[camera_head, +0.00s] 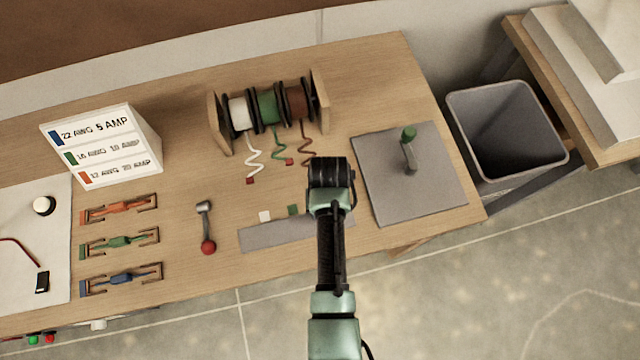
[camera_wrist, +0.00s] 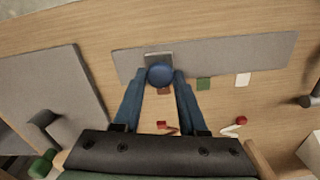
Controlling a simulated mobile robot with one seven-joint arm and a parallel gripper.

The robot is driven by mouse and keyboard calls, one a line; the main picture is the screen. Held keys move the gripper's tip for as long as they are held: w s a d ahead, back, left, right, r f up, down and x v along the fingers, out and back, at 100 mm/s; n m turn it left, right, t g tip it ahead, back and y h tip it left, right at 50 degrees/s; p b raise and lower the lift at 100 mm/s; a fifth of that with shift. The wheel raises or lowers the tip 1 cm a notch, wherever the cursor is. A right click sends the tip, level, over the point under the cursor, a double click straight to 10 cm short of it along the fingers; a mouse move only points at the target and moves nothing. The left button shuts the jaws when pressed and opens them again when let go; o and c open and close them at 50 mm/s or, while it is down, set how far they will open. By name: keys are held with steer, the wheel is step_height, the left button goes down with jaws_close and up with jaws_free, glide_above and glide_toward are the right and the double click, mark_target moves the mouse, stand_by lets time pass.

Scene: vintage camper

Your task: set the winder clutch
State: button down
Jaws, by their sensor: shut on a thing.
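A grey strip (camera_head: 270,237) lies near the table's front edge, also seen in the wrist view (camera_wrist: 230,56). A blue round knob (camera_wrist: 160,75) stands on a small metal piece (camera_wrist: 158,58) at the strip. My gripper (camera_wrist: 161,77) is shut on the knob. A brown-red square (camera_wrist: 163,92) lies beside the knob, partly covered. A green square (camera_wrist: 204,84) and a white square (camera_wrist: 243,79) lie along the same side of the strip. In the head view my wrist hides the knob and brown-red square.
A grey plate (camera_head: 385,195) with a green-knobbed crank (camera_head: 409,150) is right of my arm. Wire spools (camera_head: 268,106) stand behind it. A red-ball lever (camera_head: 207,228) is left. A bin (camera_head: 462,110) stands off the table's right end.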

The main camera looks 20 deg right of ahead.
steer(key=shift+c, duration=2.3)
jaws_free()
steer(key=shift+d, duration=0.35)
steer(key=shift+a, duration=0.1)
steer(key=shift+r, duration=0.15)
step_height(320, 180, up, 13)
steer(key=b, duration=0.1)
steer(key=shift+f, duration=0.2)
